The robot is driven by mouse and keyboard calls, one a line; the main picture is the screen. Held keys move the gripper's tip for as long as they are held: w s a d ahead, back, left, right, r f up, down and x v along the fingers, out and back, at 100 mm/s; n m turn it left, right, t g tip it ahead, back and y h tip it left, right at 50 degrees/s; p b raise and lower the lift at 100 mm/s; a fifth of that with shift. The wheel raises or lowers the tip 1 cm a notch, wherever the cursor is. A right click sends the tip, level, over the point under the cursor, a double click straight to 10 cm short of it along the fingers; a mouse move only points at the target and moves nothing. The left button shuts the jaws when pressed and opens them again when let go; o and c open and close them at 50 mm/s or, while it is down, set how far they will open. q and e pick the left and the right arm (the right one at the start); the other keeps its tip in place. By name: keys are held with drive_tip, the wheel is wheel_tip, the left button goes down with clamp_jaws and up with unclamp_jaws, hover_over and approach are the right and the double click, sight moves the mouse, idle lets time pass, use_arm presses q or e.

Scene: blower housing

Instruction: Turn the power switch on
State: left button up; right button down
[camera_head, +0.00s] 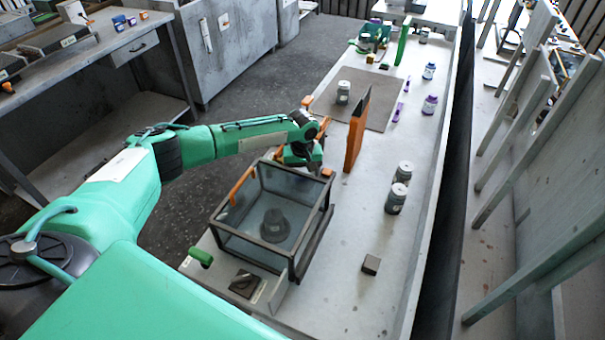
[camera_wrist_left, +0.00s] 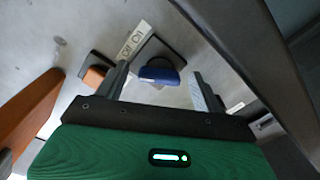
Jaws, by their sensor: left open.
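In the left wrist view a blue rounded piece (camera_wrist_left: 160,74), seemingly the switch, sits on a dark square plate (camera_wrist_left: 178,50). A white label (camera_wrist_left: 135,39) with dark lettering lies beside it. My left gripper (camera_wrist_left: 160,70) is open, its two grey fingers on either side of the blue piece in the picture; I cannot tell whether they touch it. In the head view my left gripper (camera_head: 306,160) is low behind the glass box, its fingertips largely hidden, and the switch cannot be made out. My right gripper is not in view.
A dark-framed glass box (camera_head: 262,262) with a dark object inside stands close to my left gripper. An upright orange panel (camera_head: 357,132) stands just beyond it. Grey jars (camera_head: 396,200) stand along the bench's right side. An orange block (camera_wrist_left: 95,75) is left of the fingers.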

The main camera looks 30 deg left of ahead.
use_arm(q)
drive_tip(key=shift+f, duration=0.15)
drive_tip(key=c, duration=1)
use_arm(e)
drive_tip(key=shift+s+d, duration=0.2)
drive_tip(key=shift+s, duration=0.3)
